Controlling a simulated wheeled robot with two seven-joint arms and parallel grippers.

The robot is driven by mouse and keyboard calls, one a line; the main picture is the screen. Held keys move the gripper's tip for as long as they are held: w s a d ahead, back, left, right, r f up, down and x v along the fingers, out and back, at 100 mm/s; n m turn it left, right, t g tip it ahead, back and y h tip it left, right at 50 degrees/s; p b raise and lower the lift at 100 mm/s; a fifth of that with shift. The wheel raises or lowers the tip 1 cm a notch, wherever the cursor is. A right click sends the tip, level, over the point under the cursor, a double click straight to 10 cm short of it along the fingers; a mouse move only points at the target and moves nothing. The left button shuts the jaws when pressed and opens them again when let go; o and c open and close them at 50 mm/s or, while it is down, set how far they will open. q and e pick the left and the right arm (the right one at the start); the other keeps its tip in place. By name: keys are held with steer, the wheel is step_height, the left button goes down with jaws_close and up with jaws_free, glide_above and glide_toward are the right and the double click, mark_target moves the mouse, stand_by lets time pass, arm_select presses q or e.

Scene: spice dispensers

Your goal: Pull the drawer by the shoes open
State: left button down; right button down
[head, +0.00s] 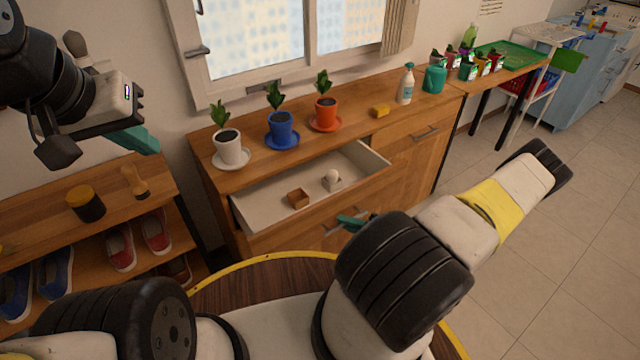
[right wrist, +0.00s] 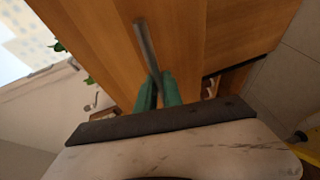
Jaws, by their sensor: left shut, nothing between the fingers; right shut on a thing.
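A wooden cabinet drawer (head: 262,196) beside the shoe shelf is pulled out in the head view. Its pale inside holds a small brown box (head: 298,197) and a small white object (head: 332,178). My right gripper (head: 350,221) is at the drawer's front; my arm partly hides that area. In the right wrist view, its green fingers (right wrist: 158,88) are shut on a metal bar handle (right wrist: 146,46) on a wooden front. My left gripper (head: 138,138) is shut and empty, raised above the shoe shelf, away from the drawer. Red shoes (head: 121,246) and blue shoes (head: 56,272) are on that shelf.
Three potted plants stand on the cabinet top, including a blue pot (head: 282,128). A yellow block (head: 380,111) and a white bottle (head: 405,86) are farther right. Tiled floor (head: 560,230) is clear at right.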

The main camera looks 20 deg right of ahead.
steer(key=s+d, duration=0.4)
steer(key=s, duration=0.7)
steer(key=c, duration=1.5)
jaws_free()
steer(key=v, duration=0.7)
steer(key=shift+s+d+r, duration=0.15)
steer(key=shift+s+d, duration=0.1)
